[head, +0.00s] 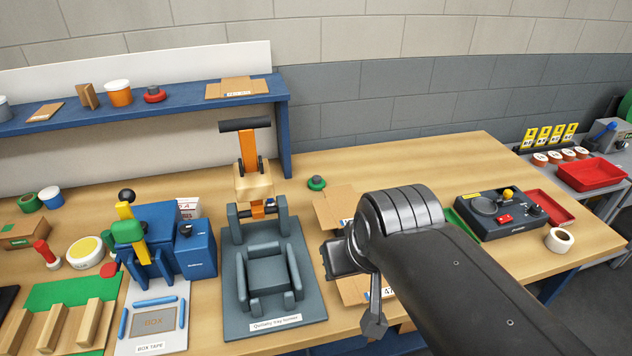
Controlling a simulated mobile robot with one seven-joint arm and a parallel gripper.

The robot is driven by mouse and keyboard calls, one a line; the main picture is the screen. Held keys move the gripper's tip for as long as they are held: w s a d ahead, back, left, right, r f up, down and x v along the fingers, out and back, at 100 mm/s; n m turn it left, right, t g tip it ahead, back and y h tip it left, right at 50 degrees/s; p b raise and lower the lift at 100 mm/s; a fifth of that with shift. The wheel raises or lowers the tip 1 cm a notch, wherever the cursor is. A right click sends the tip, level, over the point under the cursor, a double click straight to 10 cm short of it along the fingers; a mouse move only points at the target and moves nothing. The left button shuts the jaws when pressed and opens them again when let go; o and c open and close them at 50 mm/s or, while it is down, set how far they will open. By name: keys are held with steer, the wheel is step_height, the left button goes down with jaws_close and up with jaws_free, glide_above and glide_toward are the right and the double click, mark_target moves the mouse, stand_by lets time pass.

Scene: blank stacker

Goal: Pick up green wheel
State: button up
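A small round green piece with a dark grey knob on top, which looks like the green wheel (316,183), sits on the wooden table behind the cardboard pieces, right of the grey press. My arm reaches in from the lower right. My gripper (358,290) is in front of the green wheel and a little to its right, over the cardboard. The arm's wrist hides part of the gripper, so I cannot tell its opening or whether it holds anything.
The grey press (266,265) with its orange lever stands left of my gripper. Flattened cardboard (335,205) lies under and beside the wrist. A blue shelf (190,100) runs along the back left. A black device (500,213) stands at right.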

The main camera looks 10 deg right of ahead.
steer(key=shift+o, duration=0.4)
steer(key=o, duration=0.8)
steer(key=shift+o, duration=0.2)
steer(key=w+r, duration=0.3)
steer(key=w, duration=0.8)
steer(key=m+g+h, duration=0.1)
steer(key=m, duration=0.2)
glide_above(317, 177)
steer(key=s+a, duration=0.1)
steer(key=s, duration=0.3)
step_height(317, 177, down, 13)
steer(key=shift+x, duration=5.7)
